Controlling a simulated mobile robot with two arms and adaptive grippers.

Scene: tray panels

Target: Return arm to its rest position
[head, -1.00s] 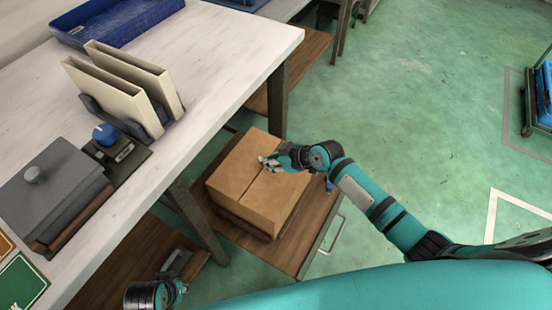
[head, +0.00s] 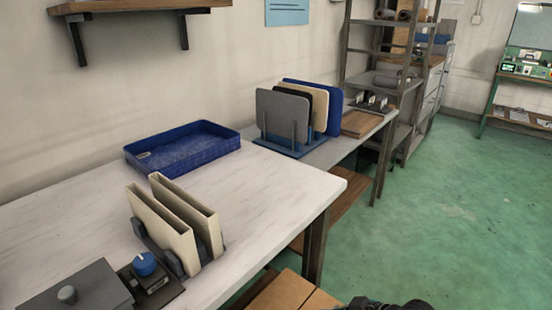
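A dark rounded piece of my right arm (head: 388,304) shows at the bottom edge, to the right of the cardboard box. Its fingers cannot be made out, so open or shut cannot be told. My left gripper is out of view. The top of the cardboard box (head: 287,291) shows at the bottom, below the table edge, and the rest is cut off.
The white table (head: 90,215) holds a blue tray (head: 185,148), two cream panels in a holder (head: 185,262), a blue-knobbed device (head: 147,266) and a grey lidded box (head: 85,292). A panel rack (head: 290,146) stands farther back. Green floor (head: 455,220) is clear at right.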

